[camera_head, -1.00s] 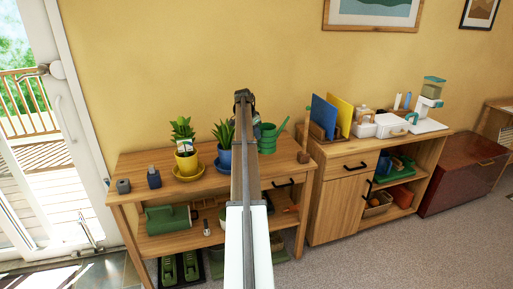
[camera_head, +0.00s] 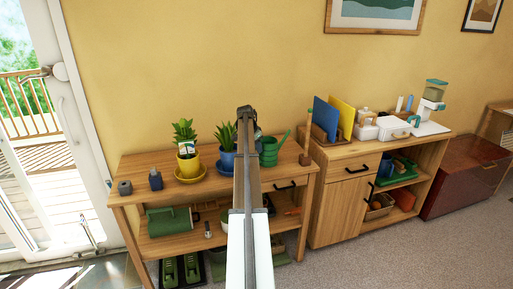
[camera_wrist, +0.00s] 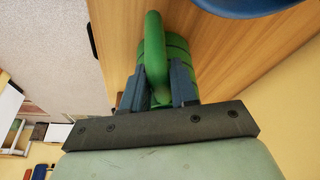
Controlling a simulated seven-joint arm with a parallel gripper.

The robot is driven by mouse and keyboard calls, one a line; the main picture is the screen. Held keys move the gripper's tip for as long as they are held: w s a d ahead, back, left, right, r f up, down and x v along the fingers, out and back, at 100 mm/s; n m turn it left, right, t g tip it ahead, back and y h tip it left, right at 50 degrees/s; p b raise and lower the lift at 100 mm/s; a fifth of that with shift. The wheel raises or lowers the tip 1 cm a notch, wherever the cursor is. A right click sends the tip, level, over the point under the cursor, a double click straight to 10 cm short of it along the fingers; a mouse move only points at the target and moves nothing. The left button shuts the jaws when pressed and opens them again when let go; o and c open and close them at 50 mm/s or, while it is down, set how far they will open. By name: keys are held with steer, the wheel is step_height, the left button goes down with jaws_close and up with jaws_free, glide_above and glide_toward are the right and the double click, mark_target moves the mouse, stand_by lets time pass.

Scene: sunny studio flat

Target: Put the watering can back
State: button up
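The green watering can (camera_head: 269,151) is at the right part of the wooden table top (camera_head: 155,165), right of the blue pot, with its spout up to the right. Its bottom looks at or just above the table; I cannot tell if it touches. My gripper (camera_wrist: 159,92) is at the can, seen from above in the wrist view. Its two fingers lie on either side of the can's green handle (camera_wrist: 153,45), close against it. The ridged body of the can (camera_wrist: 178,48) shows behind. In the head view my arm hides the can's left side and most of the gripper.
A blue pot with a plant (camera_head: 226,160) on a blue saucer stands close left of the can. A yellow pot (camera_head: 188,163) is further left. The cabinet (camera_head: 342,200) adjoins on the right.

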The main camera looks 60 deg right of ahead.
steer(key=o, duration=0.5)
steer(key=shift+c, duration=0.2)
steer(key=v, duration=1.2)
steer(key=shift+r, duration=0.15)
